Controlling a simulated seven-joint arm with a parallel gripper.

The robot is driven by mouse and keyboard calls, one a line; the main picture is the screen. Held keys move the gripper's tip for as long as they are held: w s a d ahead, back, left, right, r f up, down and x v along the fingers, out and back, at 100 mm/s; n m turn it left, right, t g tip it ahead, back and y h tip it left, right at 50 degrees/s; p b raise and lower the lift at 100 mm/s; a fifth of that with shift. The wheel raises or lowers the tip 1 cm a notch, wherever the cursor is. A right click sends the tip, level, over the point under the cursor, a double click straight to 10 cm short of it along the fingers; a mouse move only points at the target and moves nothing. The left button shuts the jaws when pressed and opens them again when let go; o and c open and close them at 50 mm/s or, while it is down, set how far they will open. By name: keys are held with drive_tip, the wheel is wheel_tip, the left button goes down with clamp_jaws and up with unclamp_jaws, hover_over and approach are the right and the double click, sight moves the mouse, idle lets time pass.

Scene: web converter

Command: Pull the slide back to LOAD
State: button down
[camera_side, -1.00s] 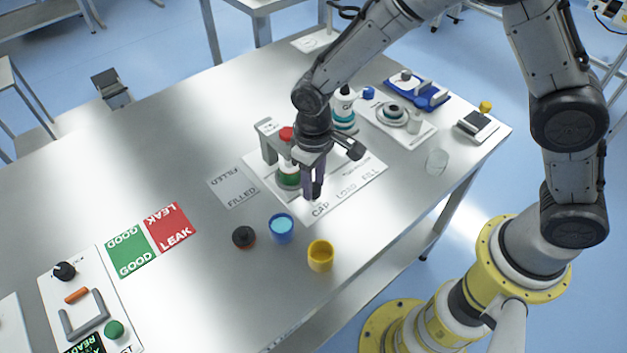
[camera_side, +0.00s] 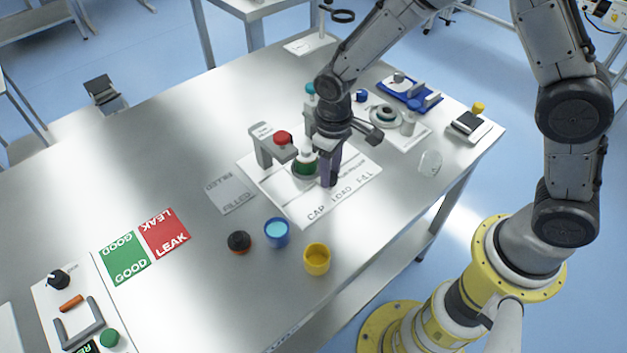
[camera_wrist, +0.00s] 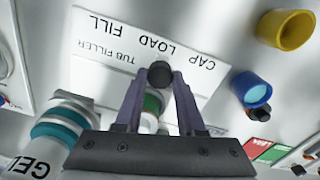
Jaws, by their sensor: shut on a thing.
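My gripper (camera_side: 328,182) is shut on the dark round knob (camera_wrist: 160,74) of the slide, seen between the purple-grey fingers in the wrist view. A green and white tub (camera_side: 305,166) stands just left of the fingers in the side view; in the wrist view it shows partly hidden behind the knob (camera_wrist: 152,104). The white station plate (camera_side: 300,214) carries the printed words CAP, LOAD and FILL along its front edge. The knob lies near the LOAD word in the wrist view. The slide's body is mostly hidden by my gripper.
A grey press arm with a red knob (camera_side: 283,138) stands left of the tub. A teal-banded GEL bottle (camera_wrist: 62,125) stands close to my gripper. A blue cup (camera_side: 277,233), a yellow cup (camera_side: 317,259) and a dark round piece (camera_side: 239,242) stand in front of the plate.

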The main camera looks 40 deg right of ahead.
drive_tip(key=shift+w+d, duration=0.1)
drive_tip(key=shift+d, duration=0.6)
drive_tip(key=c, duration=0.5)
unclamp_jaws()
drive_tip(key=shift+r, duration=0.1)
wheel_tip(320, 180, up, 14)
